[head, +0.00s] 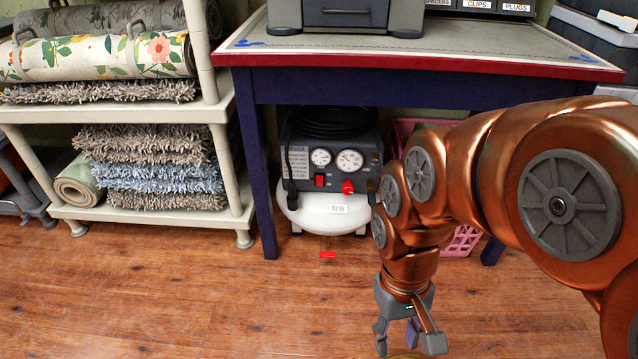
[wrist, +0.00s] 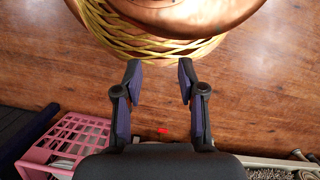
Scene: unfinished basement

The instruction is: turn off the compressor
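The compressor (head: 330,170) stands on the floor under the table, with a dark control panel, two round gauges and a white tank. A red switch (head: 320,180) is on the panel's left, below the left gauge. A red knob (head: 348,187) is at its right. I cannot tell the switch's position. A small red piece (head: 327,254) shows low in front of the tank. My gripper (head: 408,342) points down over the floor, in front and to the right of the compressor, apart from it. In the wrist view my gripper (wrist: 159,68) has its fingers spread, with nothing between them.
The blue table (head: 430,92) overhangs the compressor; its left leg (head: 258,180) stands close by. A pink crate (head: 463,241) is to the right, partly behind my arm. A shelf (head: 150,115) with rugs stands left.

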